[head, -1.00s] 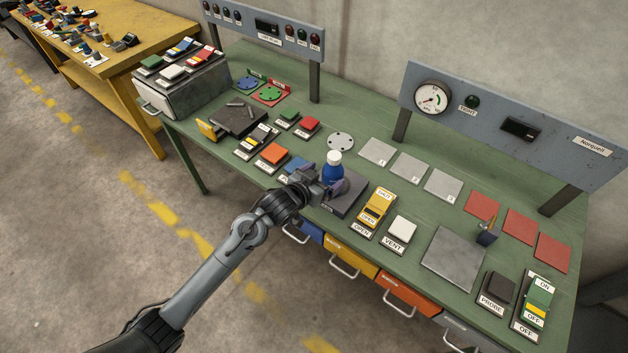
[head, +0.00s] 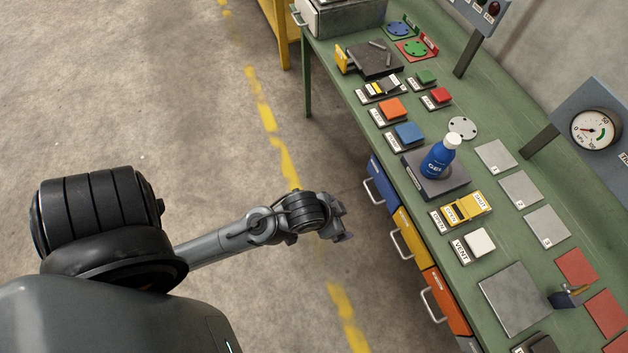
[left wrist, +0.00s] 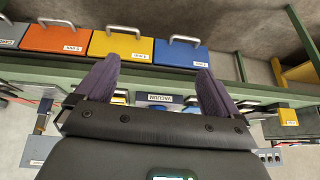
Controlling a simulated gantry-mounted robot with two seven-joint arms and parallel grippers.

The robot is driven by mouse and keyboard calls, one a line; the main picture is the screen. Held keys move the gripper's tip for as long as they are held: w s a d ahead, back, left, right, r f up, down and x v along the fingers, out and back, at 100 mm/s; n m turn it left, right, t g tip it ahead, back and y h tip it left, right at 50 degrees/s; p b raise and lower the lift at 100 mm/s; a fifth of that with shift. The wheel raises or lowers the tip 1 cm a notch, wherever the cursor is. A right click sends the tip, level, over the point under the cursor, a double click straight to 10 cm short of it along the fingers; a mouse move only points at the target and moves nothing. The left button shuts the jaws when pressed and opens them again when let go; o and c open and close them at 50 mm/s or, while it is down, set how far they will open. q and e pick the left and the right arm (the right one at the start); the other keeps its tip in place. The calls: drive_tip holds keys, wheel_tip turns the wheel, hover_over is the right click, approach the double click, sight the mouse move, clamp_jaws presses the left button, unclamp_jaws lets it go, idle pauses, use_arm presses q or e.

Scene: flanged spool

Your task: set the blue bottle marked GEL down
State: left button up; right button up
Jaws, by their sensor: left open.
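The blue bottle (head: 439,158) with a white cap and a GEL label stands upright on a dark square pad (head: 418,172) on the green bench. My left gripper (head: 347,222) is open and empty, out over the floor in front of the bench, well apart from the bottle. In the left wrist view its two purple fingers (left wrist: 157,90) are spread with nothing between them, and the drawer fronts are beyond. My right gripper is not in view.
Behind the bottle lies a round grey disc (head: 462,128). A blue button (head: 409,133) and a yellow switch (head: 466,208) are to either side of the pad. Drawers with handles, such as the yellow one (head: 409,240), face my left gripper. Open floor lies left of the bench.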

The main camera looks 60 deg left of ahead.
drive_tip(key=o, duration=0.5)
use_arm(q)
drive_tip(key=s+g, duration=0.2)
drive_tip(key=s, duration=0.5)
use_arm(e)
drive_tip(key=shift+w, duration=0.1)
use_arm(q)
drive_tip(key=shift+r, duration=0.1)
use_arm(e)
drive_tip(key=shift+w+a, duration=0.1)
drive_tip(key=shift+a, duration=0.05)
